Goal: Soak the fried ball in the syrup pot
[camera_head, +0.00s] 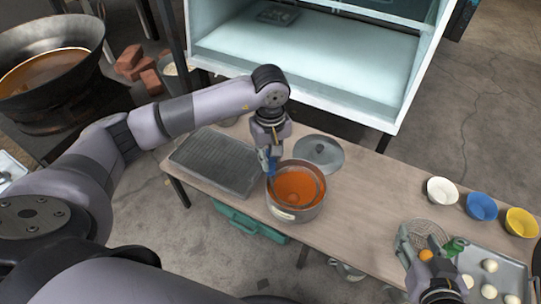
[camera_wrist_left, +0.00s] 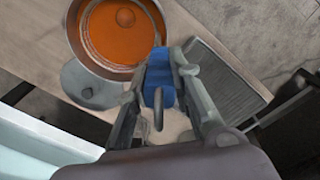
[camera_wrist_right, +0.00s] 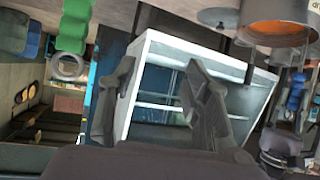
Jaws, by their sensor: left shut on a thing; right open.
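The syrup pot (camera_head: 297,205) stands on the table, full of orange syrup. A round orange-brown ball (camera_wrist_left: 125,18) sits in the syrup in the left wrist view; it also shows faintly in the head view. My left gripper (camera_wrist_left: 160,82) is shut on a blue-handled tool (camera_wrist_left: 158,72), at the pot's left rim. The tool's head seems to reach into the pot, partly hidden by syrup. My right gripper (camera_head: 426,248) is open over the wire basket at the right.
A grey lid (camera_head: 318,153) lies behind the pot and a ridged tray (camera_head: 215,162) left of it. White, blue (camera_head: 482,206) and yellow bowls line the back right. A tray (camera_head: 508,268) holds several pale balls. A glass cabinet (camera_head: 300,50) stands behind.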

